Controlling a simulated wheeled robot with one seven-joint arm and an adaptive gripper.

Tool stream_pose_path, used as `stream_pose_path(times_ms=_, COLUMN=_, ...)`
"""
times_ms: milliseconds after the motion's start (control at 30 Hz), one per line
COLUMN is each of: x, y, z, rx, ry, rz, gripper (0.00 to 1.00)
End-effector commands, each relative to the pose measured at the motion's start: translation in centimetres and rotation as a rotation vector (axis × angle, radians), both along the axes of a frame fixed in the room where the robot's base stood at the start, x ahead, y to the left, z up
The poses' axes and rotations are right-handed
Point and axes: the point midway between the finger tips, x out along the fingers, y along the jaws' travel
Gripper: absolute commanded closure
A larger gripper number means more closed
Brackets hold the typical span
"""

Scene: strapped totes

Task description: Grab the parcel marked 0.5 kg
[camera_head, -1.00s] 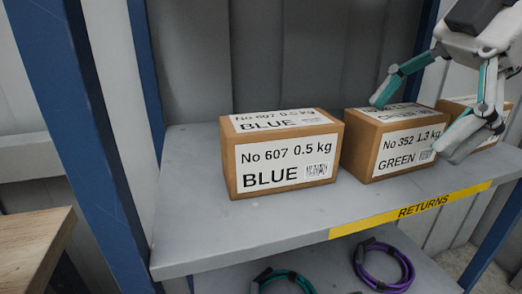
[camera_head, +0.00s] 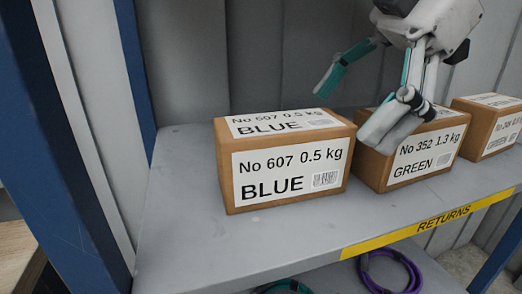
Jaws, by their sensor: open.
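The parcel marked No 607 0.5 kg BLUE (camera_head: 283,172) is a brown cardboard box with white labels on its front and top. It stands upright on the left part of the grey shelf (camera_head: 190,235). My gripper (camera_head: 350,115) is open and empty, with its fingers spread. It hangs above and to the right of this parcel, near the gap to the parcel marked No 352 1.3 kg GREEN (camera_head: 425,160). One finger hides part of the GREEN parcel's left side and top. I cannot tell whether the finger touches either box.
A third box (camera_head: 490,125) stands at the right, its label only partly readable. A blue post (camera_head: 70,150) rises at the left. A yellow RETURNS strip (camera_head: 430,224) runs along the shelf's front edge. A purple coil (camera_head: 392,270) and a teal coil (camera_head: 287,286) lie below.

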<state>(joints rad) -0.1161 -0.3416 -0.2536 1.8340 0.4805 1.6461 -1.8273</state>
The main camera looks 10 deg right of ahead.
Motion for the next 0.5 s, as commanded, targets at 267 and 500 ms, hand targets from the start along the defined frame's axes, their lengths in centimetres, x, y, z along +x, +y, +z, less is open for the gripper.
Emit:
stream_pose_path(times_ms=267, x=0.4, y=4.1, z=0.0, rx=0.0, ry=-0.001, rz=0.0, gripper=0.13)
stream_pose_path(times_ms=500, x=0.4, y=4.9, z=-0.6, rx=0.001, ry=0.001, rz=0.0, gripper=0.13)
